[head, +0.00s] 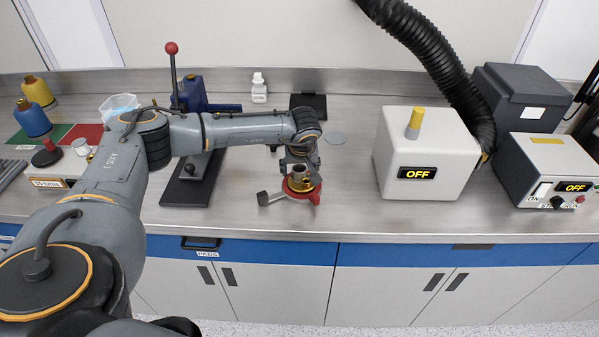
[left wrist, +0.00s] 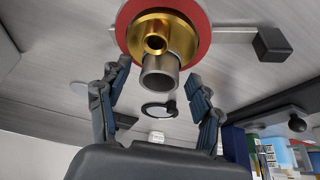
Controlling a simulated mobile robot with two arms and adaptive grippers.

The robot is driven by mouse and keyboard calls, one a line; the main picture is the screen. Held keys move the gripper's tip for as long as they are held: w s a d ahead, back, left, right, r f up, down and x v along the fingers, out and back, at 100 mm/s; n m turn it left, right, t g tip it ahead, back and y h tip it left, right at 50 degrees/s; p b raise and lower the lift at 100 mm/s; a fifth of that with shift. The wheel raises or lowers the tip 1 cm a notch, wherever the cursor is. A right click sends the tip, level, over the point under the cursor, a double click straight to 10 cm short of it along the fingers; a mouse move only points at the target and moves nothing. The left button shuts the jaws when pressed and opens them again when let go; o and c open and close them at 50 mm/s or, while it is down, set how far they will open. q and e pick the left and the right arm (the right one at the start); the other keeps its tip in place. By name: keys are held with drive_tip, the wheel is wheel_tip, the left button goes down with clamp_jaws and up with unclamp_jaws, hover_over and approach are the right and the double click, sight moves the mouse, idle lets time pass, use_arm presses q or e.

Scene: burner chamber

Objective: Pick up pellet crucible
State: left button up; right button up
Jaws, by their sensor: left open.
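A grey metal cup (left wrist: 160,72), which looks like the pellet crucible, shows in the left wrist view beside a brass fitting (left wrist: 176,34) with a round hole. The brass fitting sits on a red round base (left wrist: 200,10). In the head view the red base (head: 311,197) stands on the bench near its front edge, with the brass fitting (head: 300,185) on it. My left gripper (left wrist: 157,73) is open, its fingers on either side of the grey cup, with gaps visible. In the head view the gripper (head: 301,165) is over the base and partly hides the cup. My right gripper is not in view.
A white box reading OFF (head: 425,155) stands to the right, under a black hose (head: 428,45). A small white bottle (head: 259,88) is behind. The bench between base and white box is clear.

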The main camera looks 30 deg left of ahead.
use_arm(q)
drive_tip(key=c, duration=1.3)
drive_tip(key=shift+o, duration=0.2)
drive_tip(key=shift+r, duration=0.1)
